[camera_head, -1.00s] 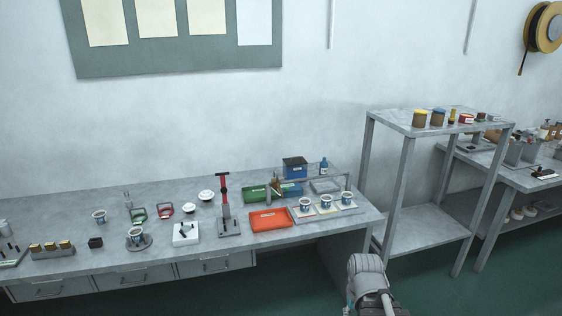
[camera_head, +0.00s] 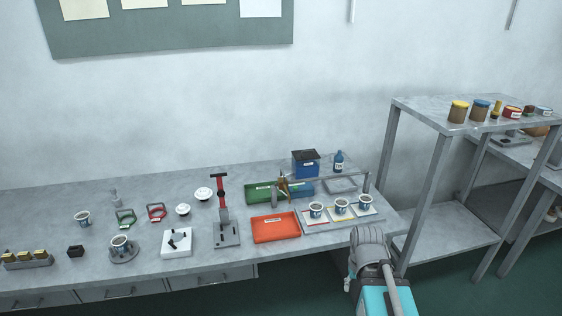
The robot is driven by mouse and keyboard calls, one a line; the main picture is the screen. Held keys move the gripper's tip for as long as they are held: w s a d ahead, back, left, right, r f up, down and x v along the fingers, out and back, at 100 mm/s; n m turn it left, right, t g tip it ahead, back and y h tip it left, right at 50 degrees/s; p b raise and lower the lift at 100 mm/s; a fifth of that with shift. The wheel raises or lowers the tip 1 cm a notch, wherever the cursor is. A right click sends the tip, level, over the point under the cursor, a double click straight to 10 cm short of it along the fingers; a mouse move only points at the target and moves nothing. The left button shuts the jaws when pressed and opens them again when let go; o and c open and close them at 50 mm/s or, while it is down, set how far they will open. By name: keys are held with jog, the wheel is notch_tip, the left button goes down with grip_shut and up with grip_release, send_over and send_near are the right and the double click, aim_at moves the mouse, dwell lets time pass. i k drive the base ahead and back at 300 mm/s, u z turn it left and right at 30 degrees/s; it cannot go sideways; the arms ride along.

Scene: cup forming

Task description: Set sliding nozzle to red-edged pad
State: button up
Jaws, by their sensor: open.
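The sliding nozzle (camera_head: 283,187) is a small brass-coloured piece at the left end of a grey rail (camera_head: 328,178) on the bench. Below the rail's right part stand three pads in a row, each bearing a white-and-blue cup. The left pad (camera_head: 316,223) shows a red edge; the middle pad's edge looks yellow and the right one's colour is hard to tell. The nozzle is left of all three pads. A grey and cyan part of my arm shows at the bottom, in front of the bench; my gripper's fingers do not show.
An orange tray (camera_head: 275,228) lies left of the pads and a green tray (camera_head: 260,193) behind it. A blue box (camera_head: 305,163) and a blue bottle (camera_head: 339,161) stand behind the rail. A red-handled press (camera_head: 222,210) stands further left. A metal shelf (camera_head: 445,220) stands right of the bench.

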aim_at(283, 183)
jog(key=i, duration=0.85)
jog(key=u, duration=0.05)
